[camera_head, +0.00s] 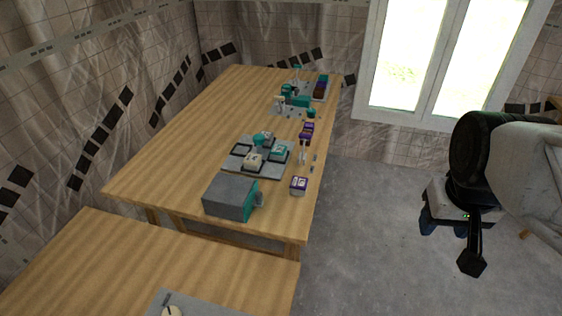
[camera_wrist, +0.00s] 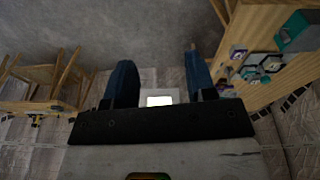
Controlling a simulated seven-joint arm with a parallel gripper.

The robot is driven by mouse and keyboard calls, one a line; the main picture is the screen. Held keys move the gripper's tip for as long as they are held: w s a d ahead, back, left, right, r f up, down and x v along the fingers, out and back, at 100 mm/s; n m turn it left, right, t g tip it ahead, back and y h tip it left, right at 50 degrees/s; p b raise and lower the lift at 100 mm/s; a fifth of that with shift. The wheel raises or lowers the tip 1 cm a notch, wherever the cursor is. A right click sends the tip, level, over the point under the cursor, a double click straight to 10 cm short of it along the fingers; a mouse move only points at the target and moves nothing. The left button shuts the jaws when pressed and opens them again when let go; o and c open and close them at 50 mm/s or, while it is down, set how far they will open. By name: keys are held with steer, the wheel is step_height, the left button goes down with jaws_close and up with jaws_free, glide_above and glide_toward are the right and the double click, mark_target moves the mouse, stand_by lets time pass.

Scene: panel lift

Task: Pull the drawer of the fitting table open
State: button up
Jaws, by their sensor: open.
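The long wooden fitting table (camera_head: 190,130) runs away from me in the head view. At its near end sits a grey box with a teal front (camera_head: 230,197), and a small grey handle-like part (camera_head: 260,199) sticks out to the right. This looks like the drawer unit, and its front appears closed. In the wrist view the teal and grey box (camera_wrist: 298,32) shows at the upper right. My gripper (camera_head: 445,229) hangs in the air over the floor, well right of the table. Its two blue fingers are apart and empty in the wrist view (camera_wrist: 160,62).
A grey tray (camera_head: 233,168) with several small parts, a purple-and-white box (camera_head: 299,186) and other fittings stand along the table. A second wooden table (camera_head: 130,265) is nearer at the left. The floor (camera_head: 365,230) between table and arm is clear.

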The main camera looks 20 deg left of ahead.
steer(key=w+a+f+n+g, duration=0.1)
steer(key=w+a+n, duration=0.3)
steer(key=w+a, duration=0.5)
steer(key=n+g+h, duration=0.1)
steer(key=n+h, duration=0.3)
steer(key=n, duration=0.9)
glide_above(259, 193)
steer(key=a, duration=0.2)
step_height(259, 193, down, 19)
steer(key=shift+a+f, duration=0.15)
steer(key=shift+a, duration=0.1)
steer(key=shift+f, duration=0.1)
steer(key=shift+x, duration=3.8)
steer(key=shift+s+d, duration=0.1)
steer(key=shift+d, duration=0.1)
